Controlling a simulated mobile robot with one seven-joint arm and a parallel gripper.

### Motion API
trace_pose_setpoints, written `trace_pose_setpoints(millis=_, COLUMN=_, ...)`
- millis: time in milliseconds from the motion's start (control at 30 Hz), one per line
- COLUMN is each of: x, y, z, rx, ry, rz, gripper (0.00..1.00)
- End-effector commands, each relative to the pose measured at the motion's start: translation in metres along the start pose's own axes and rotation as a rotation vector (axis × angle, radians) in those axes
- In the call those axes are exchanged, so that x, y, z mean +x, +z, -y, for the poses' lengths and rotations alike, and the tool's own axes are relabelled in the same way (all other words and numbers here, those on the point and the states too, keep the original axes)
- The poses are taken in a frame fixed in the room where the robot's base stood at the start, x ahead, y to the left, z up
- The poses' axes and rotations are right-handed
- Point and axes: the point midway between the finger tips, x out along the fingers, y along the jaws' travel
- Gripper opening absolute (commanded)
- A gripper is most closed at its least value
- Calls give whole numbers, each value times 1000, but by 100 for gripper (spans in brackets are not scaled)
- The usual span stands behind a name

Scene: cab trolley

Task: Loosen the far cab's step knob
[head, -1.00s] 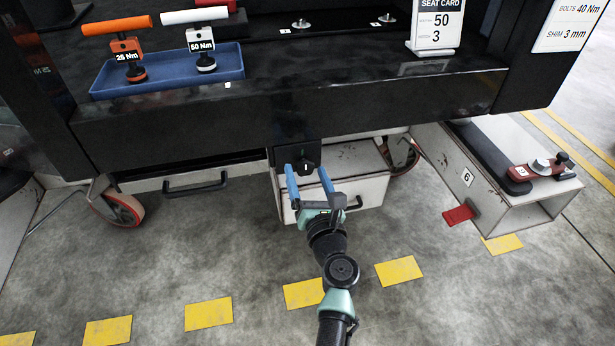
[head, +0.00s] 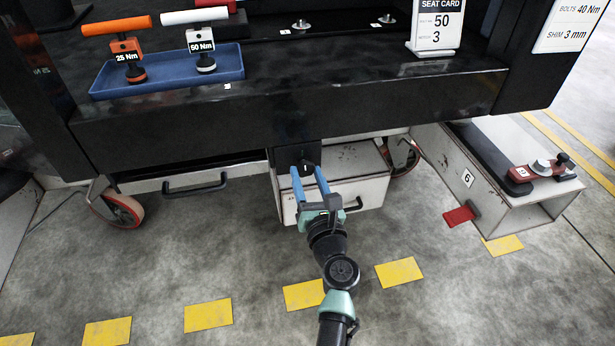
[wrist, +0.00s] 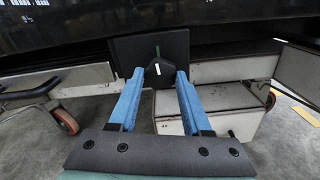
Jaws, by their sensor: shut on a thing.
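The dark step knob (wrist: 160,76) sits on a black plate (wrist: 124,50) under the front beam. It has a white mark at its centre. A green line (wrist: 157,50) shows just above it, roughly in line with the white mark. My gripper (wrist: 159,73) has its blue fingers on either side of the knob and is shut on it. In the head view my gripper (head: 307,168) reaches up from below, and its fingertips partly cover the knob.
A white drawer box (head: 358,196) with a black handle is right beside and below the fingers. A blue tray (head: 165,76) holds two torque drivers above. A red pedal (head: 460,214) is at right. Floor in front is clear.

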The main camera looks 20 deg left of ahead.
Motion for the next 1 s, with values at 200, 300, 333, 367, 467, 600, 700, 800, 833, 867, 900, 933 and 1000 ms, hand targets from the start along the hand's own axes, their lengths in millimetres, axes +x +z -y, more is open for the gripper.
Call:
trace_pose_setpoints(millis=200, x=0, y=-2, z=0, rx=-169, ry=1, rz=0, gripper=0)
trace_pose_setpoints(millis=300, x=0, y=-2, z=1, rx=-265, ry=0, rz=0, gripper=0)
trace_pose_setpoints(millis=333, x=0, y=-2, z=1, rx=-292, ry=0, rz=0, gripper=0)
trace_pose_setpoints(millis=367, x=0, y=-2, z=1, rx=-321, ry=0, rz=0, gripper=0)
trace_pose_setpoints(millis=467, x=0, y=-2, z=1, rx=-417, ry=0, rz=0, gripper=0)
trace_pose_setpoints(millis=600, x=0, y=-2, z=1, rx=-550, ry=-1, rz=0, gripper=0)
trace_pose_setpoints(millis=700, x=0, y=-2, z=1, rx=-647, ry=0, rz=0, gripper=0)
trace_pose_setpoints(millis=800, x=0, y=-2, z=1, rx=-742, ry=0, rz=0, gripper=0)
trace_pose_setpoints(millis=833, x=0, y=-2, z=1, rx=-770, ry=1, rz=-1, gripper=0)
trace_pose_setpoints(millis=867, x=0, y=-2, z=1, rx=-798, ry=1, rz=0, gripper=0)
trace_pose_setpoints(millis=900, x=0, y=-2, z=1, rx=-837, ry=1, rz=0, gripper=0)
trace_pose_setpoints(millis=933, x=0, y=-2, z=1, rx=-865, ry=1, rz=0, gripper=0)
trace_pose_setpoints(millis=1000, x=0, y=-2, z=1, rx=-931, ry=1, rz=0, gripper=0)
